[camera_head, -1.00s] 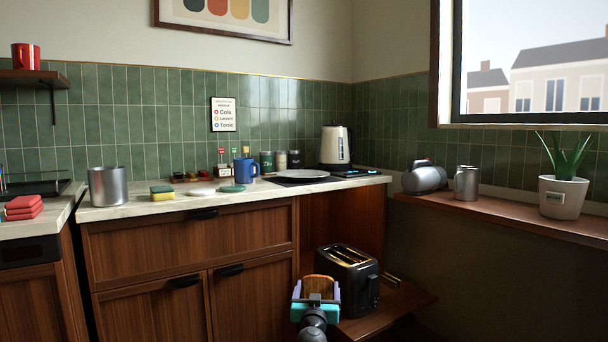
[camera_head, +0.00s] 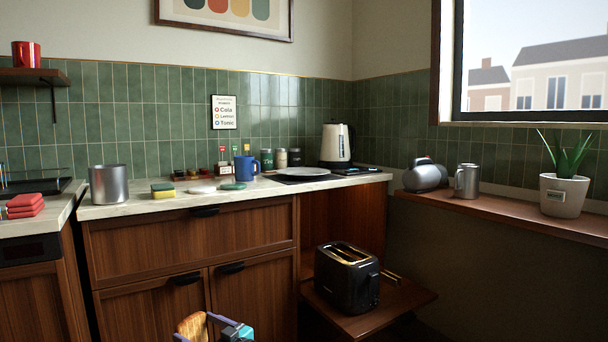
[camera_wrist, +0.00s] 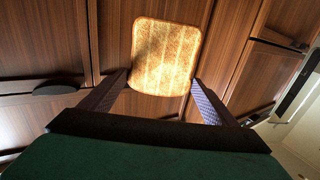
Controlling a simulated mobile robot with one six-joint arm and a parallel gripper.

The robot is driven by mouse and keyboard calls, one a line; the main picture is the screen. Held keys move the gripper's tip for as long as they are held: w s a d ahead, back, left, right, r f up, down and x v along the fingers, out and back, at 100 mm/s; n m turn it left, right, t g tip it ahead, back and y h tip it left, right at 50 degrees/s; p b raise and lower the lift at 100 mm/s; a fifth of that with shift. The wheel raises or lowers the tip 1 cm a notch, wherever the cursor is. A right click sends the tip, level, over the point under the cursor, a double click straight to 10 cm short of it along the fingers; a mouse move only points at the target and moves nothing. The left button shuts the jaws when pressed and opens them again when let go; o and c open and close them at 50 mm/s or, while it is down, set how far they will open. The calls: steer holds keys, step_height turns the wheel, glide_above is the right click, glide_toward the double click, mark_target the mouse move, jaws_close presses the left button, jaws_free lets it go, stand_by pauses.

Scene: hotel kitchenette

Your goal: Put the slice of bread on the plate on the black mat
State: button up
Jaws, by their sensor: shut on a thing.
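The slice of bread (camera_wrist: 165,57) is toasted and square-edged. My gripper (camera_wrist: 160,90) is shut on it, one finger at each side of its lower part. In the head view the bread (camera_head: 191,326) and my gripper (camera_head: 205,326) show at the bottom edge, in front of the lower cabinet doors and left of the toaster. The plate (camera_head: 303,172) is pale and flat and lies empty on the black mat (camera_head: 275,178) on the counter, in front of the kettle. Most of the mat is hidden under the plate.
A black toaster (camera_head: 346,277) stands on a low pull-out shelf (camera_head: 405,299). A blue mug (camera_head: 245,168), a green disc (camera_head: 233,186), a white disc (camera_head: 201,190) and a sponge (camera_head: 163,190) sit left of the plate. The kettle (camera_head: 336,145) stands behind it. The counter front is clear.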

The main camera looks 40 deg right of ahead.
steer(key=s+a+f+n+g+y, duration=0.1)
steer(key=s+a+n+g+y, duration=0.5)
steer(key=a, duration=0.6)
steer(key=s+y, duration=0.2)
steer(key=shift+s+a+n+g+y, duration=0.2)
steer(key=shift+a+n+g+y, duration=0.1)
